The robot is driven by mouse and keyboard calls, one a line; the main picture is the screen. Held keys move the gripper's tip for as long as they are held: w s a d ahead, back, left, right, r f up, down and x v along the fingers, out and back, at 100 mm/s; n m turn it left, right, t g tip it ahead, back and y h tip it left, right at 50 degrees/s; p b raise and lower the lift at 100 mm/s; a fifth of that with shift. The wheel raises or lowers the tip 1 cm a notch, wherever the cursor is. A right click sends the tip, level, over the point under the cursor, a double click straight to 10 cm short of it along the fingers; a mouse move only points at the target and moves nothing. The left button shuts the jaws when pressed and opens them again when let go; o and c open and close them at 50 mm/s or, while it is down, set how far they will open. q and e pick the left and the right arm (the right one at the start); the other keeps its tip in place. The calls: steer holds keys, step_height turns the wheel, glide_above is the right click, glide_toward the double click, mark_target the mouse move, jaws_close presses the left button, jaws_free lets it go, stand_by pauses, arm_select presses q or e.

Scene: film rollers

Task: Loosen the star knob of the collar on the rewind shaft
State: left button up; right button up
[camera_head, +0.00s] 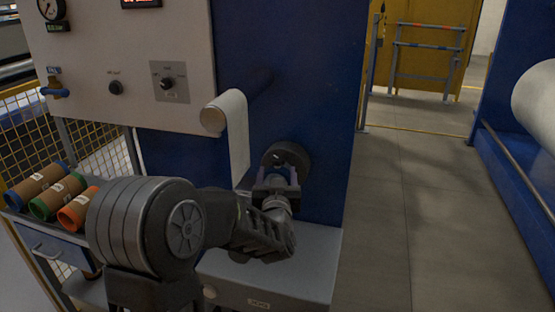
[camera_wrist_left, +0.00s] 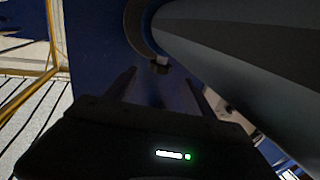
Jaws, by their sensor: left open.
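The collar on the rewind shaft (camera_head: 287,156) shows in the head view as a dark round ring standing out from the blue machine panel. My left gripper (camera_head: 277,177) is just in front of its lower part, fingers apart and pointing at it. In the left wrist view, part of a dark ring (camera_wrist_left: 137,28) shows at the top, with a small light-and-dark piece (camera_wrist_left: 160,64) at its lower edge, probably the star knob. It lies just beyond and between the open fingertips of the left gripper (camera_wrist_left: 156,80). I cannot tell whether they touch it. My right gripper is not in view.
A pale film strip (camera_head: 237,135) hangs from a roller left of the collar. A large grey curved surface (camera_wrist_left: 260,65) fills the wrist view's right side. A grey cabinet top (camera_head: 300,275) lies below. Coloured rolls (camera_head: 60,195) sit at left. Open floor (camera_head: 400,210) lies right.

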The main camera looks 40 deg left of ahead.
mark_target(278, 164)
arm_select(q)
steer(key=shift+x, duration=3.95)
steer(key=shift+c, duration=0.4)
steer(key=shift+f, duration=0.1)
jaws_close()
steer(key=shift+p, duration=0.35)
